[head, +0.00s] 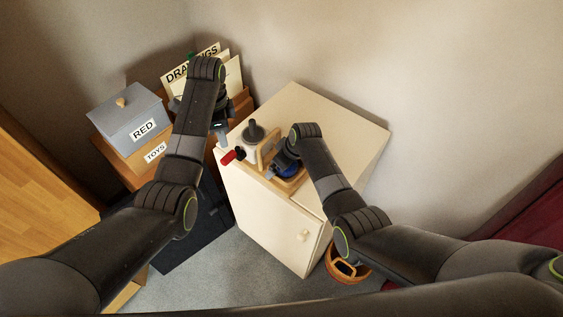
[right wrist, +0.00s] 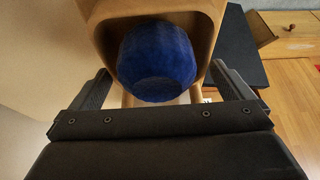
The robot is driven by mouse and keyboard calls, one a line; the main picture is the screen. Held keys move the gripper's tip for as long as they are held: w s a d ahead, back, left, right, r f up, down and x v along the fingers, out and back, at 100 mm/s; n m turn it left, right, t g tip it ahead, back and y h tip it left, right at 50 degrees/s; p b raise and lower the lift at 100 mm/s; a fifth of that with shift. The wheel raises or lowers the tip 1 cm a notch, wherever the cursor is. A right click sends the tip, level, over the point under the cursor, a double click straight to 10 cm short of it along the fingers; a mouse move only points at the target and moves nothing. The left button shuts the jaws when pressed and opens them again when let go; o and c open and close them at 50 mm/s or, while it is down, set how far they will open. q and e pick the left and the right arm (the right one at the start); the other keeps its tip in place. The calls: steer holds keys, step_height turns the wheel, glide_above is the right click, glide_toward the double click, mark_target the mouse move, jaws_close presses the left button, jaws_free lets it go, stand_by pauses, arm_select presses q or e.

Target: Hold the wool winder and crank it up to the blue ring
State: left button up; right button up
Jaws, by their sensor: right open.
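The wool winder stands on the cream cabinet, with a wooden base (head: 290,184), a pale spool with a dark top (head: 252,135) and a red crank handle (head: 228,157) at its left. Blue wool (head: 289,171) sits at its right end. In the right wrist view the blue wool (right wrist: 158,62) lies inside a wooden frame (right wrist: 212,12). My right gripper (right wrist: 160,72) is open, its fingers on either side of the wool. My left gripper (head: 221,136) hangs left of the winder, above the handle, apart from it; its fingers are unclear. I cannot make out a separate blue ring.
The cabinet top (head: 335,125) is clear behind and right of the winder. A grey box marked RED (head: 128,117) and a holder of drawings (head: 233,76) stand at the left. An orange basket (head: 347,270) is on the floor by the cabinet.

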steer(key=shift+w+a+f, duration=0.15)
steer(key=shift+f, duration=0.35)
steer(key=c, duration=1.6)
arm_select(q)
steer(key=shift+o, duration=0.4)
